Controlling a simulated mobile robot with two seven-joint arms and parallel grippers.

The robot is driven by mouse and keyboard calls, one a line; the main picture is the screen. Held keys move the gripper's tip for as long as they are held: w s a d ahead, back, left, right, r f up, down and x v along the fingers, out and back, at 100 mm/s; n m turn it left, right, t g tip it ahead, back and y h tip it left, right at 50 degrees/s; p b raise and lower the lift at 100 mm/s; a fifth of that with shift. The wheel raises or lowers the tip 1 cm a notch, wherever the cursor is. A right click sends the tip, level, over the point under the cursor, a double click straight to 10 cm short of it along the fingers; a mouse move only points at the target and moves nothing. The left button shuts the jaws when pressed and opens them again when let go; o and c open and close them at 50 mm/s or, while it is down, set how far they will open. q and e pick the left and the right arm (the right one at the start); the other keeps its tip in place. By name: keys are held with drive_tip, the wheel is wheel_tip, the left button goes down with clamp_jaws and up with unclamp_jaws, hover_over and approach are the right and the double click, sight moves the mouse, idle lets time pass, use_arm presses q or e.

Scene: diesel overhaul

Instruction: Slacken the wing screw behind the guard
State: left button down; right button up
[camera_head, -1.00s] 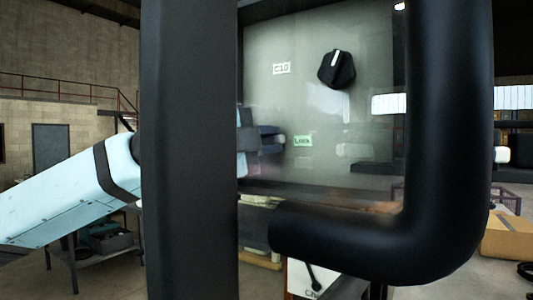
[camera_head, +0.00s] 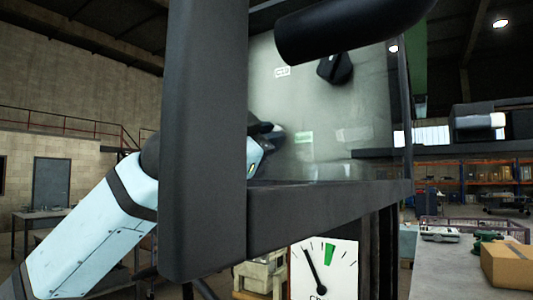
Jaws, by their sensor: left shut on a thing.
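A black guard frame (camera_head: 205,130) stands close in front of a grey panel (camera_head: 315,115). My left arm comes in from the left and passes behind the guard's upright. The wing screw itself cannot be made out. My right gripper is not in view.
A thick black bar (camera_head: 350,28) crosses in front of the panel's top, near a black knob (camera_head: 336,68). The guard's lower rail (camera_head: 320,212) runs below. A white dial (camera_head: 322,268) hangs under it. A bench with a cardboard box (camera_head: 508,264) is at right.

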use_arm(q)
drive_tip(key=shift+a+r, duration=0.1)
drive_tip(key=shift+r, duration=0.15)
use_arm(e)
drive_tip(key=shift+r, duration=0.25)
use_arm(q)
drive_tip(key=shift+f+n+t+b, duration=0.15)
drive_tip(key=shift+n+t+b, duration=0.15)
drive_tip(key=n+t+b, duration=0.1)
drive_tip(key=n+b, duration=0.1)
drive_tip(key=n, duration=0.1)
drive_tip(key=shift+f, duration=0.15)
drive_tip(key=n, duration=0.1)
drive_tip(key=n+t+y, duration=0.1)
drive_tip(key=shift+r+n+b, duration=0.25)
drive_tip(key=shift+n+b, duration=0.05)
drive_tip(key=shift+b, duration=0.05)
drive_tip(key=shift+r, duration=0.1)
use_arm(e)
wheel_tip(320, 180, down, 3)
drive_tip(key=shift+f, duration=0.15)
